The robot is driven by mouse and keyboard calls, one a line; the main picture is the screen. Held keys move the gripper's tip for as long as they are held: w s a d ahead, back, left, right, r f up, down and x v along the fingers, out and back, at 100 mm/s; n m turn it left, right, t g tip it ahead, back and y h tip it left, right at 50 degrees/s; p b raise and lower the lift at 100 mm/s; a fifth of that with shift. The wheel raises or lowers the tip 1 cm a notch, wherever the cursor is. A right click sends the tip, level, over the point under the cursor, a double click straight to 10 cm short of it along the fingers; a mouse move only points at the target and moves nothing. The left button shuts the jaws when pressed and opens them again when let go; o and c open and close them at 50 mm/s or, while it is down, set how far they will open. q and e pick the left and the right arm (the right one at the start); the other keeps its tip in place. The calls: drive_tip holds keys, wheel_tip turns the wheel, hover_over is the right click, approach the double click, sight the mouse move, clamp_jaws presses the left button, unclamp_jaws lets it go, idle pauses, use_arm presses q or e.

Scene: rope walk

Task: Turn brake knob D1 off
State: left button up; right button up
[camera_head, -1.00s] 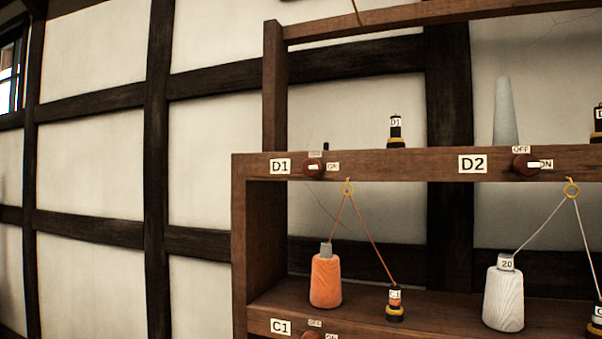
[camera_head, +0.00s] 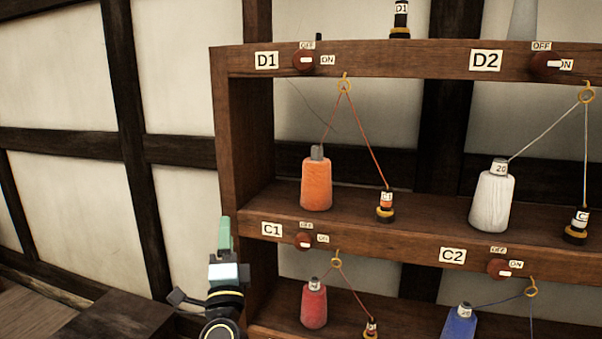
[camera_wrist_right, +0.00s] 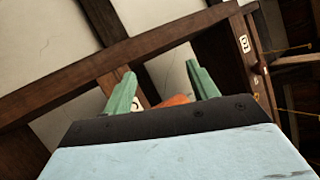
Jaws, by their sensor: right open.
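Brake knob D1 (camera_head: 305,61) is a round reddish-brown knob with a white pointer bar, on the rack's upper rail beside its D1 label (camera_head: 266,61). The bar looks level, toward the ON tag (camera_head: 328,60) on its right; the OFF tag (camera_head: 307,45) is above it. My right gripper (camera_head: 224,238) has green fingertips and is well below and left of the knob, near the rack's left post. In the right wrist view its two fingers (camera_wrist_right: 162,90) stand apart, with no object seen clamped. My left gripper is not in view.
The wooden rack (camera_head: 232,140) holds thread cones, such as an orange one (camera_head: 316,185) and a white one (camera_head: 492,200). Threads run through small hooks under the rails. Knob C1 (camera_head: 304,241) is on the lower rail. Open room lies left of the rack.

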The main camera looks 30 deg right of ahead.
drive_tip(key=s+d+r+m+g+h, duration=0.2)
drive_tip(key=s+r+m+g+h, duration=0.15)
drive_tip(key=r+m, duration=0.5)
drive_tip(key=s+d+r+m+g+h, duration=0.2)
drive_tip(key=r+m+h, duration=0.4)
drive_tip(key=r, duration=0.4)
drive_tip(key=m+g+y, duration=0.2)
drive_tip(key=m, duration=0.7)
approach(302, 63)
drive_tip(key=shift+n, duration=0.25)
drive_tip(key=p+x, duration=0.3)
drive_tip(key=x, duration=0.6)
drive_tip(key=shift+w+d, duration=0.1)
use_arm(q)
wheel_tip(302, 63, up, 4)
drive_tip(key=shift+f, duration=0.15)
drive_tip(key=shift+p, duration=0.35)
use_arm(e)
drive_tip(key=c, duration=1)
